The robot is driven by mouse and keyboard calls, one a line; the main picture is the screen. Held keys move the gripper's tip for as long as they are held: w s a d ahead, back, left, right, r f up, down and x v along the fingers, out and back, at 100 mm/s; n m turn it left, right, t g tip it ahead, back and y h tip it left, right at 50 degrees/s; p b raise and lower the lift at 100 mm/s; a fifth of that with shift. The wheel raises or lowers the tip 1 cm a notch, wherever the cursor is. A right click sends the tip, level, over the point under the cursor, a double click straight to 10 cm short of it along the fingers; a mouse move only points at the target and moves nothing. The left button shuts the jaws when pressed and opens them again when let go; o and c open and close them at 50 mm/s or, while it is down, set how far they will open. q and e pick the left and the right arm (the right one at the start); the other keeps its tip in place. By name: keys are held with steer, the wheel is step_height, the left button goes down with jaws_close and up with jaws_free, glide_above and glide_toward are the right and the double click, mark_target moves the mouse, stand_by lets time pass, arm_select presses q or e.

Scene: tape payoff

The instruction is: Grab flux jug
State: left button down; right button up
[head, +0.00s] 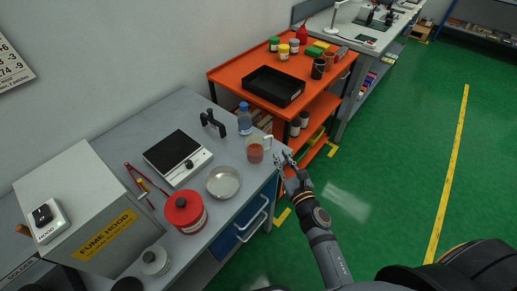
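A clear jug (254,150) with reddish-orange contents stands upright near the front right corner of the grey bench; I take it to be the flux jug. Its pale handle is on its right side, towards my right gripper. My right gripper (284,158) is at the bench's right edge, just right of the handle. Its fingers look spread, with nothing visible between them. Whether a finger touches the handle cannot be made out. My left gripper is not in view.
On the grey bench (160,125) are a metal dish (223,182), a hotplate (178,158), a red canister (185,212) and a blue-capped bottle (245,120). An orange cart (226,77) with a black tray (273,87) stands behind. Green floor at right is open.

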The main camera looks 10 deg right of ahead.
mark_target(272, 142)
steer(key=w, duration=0.6)
steer(key=w+a+f, duration=0.1)
steer(key=w, duration=0.2)
steer(key=shift+w+a+p, duration=0.1)
steer(key=shift+p, duration=0.3)
steer(key=shift+r, duration=0.1)
steer(key=shift+c, duration=0.5)
jaws_close()
